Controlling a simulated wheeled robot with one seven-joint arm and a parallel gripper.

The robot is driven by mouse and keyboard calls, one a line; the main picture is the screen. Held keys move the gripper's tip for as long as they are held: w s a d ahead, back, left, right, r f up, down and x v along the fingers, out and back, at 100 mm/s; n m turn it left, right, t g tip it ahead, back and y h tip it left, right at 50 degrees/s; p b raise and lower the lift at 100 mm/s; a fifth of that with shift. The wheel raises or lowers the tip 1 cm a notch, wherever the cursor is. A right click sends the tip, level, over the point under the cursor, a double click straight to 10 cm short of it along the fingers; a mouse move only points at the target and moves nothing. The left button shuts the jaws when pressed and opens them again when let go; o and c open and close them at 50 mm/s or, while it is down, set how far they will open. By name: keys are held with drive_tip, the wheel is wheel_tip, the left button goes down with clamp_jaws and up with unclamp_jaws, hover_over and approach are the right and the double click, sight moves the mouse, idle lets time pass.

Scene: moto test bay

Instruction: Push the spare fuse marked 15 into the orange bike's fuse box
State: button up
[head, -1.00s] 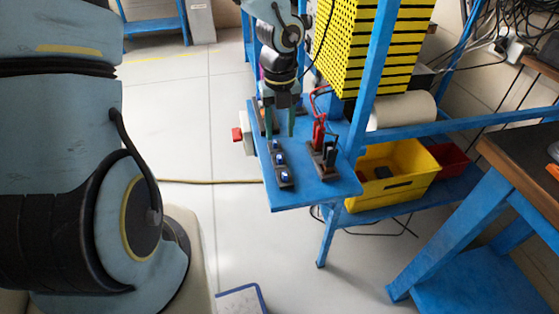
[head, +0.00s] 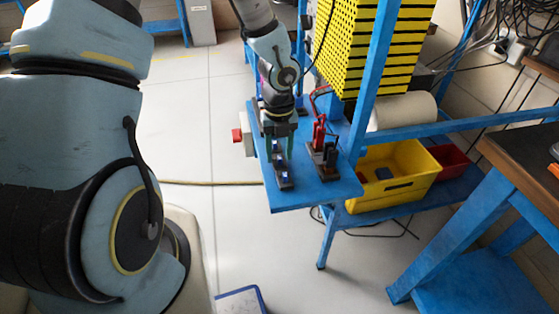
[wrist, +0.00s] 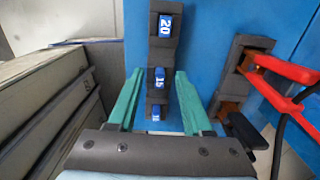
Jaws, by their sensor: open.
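A dark fuse rack (head: 285,186) lies on the blue bench top and holds a row of blue fuses. In the wrist view, the fuse marked 15 (wrist: 160,78) sits in the middle of the rack, between a fuse marked 20 (wrist: 165,26) and a lower fuse (wrist: 156,113) whose mark is too small to read surely. My gripper (head: 279,146) is open over the rack. Its two green fingers (wrist: 160,82) stand on either side of the fuse marked 15, with gaps at both sides. I cannot make out the orange bike or its fuse box.
Red and black clamp-like parts on a dark base (head: 323,152) stand close to the right of the rack. A red-capped box (head: 238,135) is at the bench's left edge. A yellow bin (head: 391,180) sits on the lower shelf. Grey ridged panels (wrist: 50,95) fill the wrist view's left side.

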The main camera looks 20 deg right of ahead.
idle(0.3)
clamp_jaws()
idle(0.5)
